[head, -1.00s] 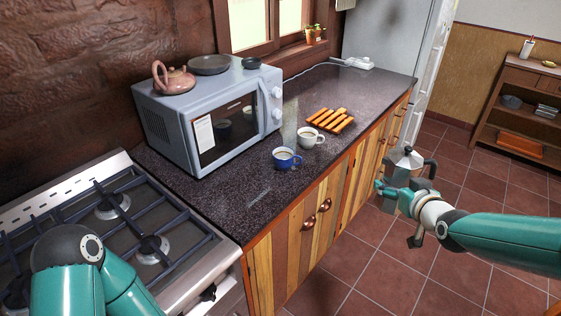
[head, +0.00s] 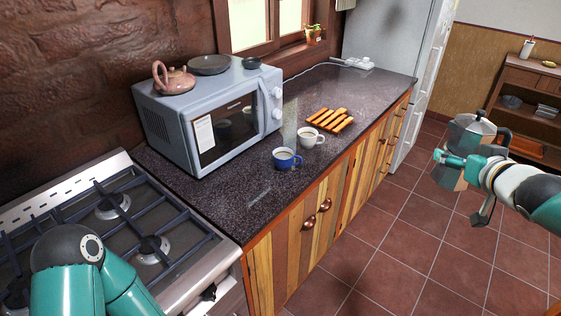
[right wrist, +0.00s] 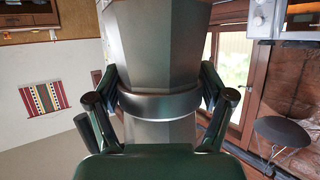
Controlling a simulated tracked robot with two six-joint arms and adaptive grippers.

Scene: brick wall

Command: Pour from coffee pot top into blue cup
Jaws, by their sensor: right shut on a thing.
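The blue cup (head: 286,159) stands upright on the dark counter near its front edge and holds a brown liquid. The silver coffee pot top (head: 470,132), with a dark lid knob, is held upright in the air right of the counter, over the floor. My right gripper (head: 462,165) is shut on it. In the right wrist view the faceted metal pot (right wrist: 160,60) fills the middle, with the fingers of the gripper (right wrist: 160,105) on both sides of its waist. My left arm shows at the lower left, but its gripper's fingers are out of view.
A white cup (head: 311,137) stands close behind the blue cup, and a wooden trivet (head: 330,120) lies beyond it. A microwave (head: 213,112) with a pink teapot (head: 173,79) on top stands behind. The stove (head: 130,220) is at left. Counter right of the blue cup is narrow.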

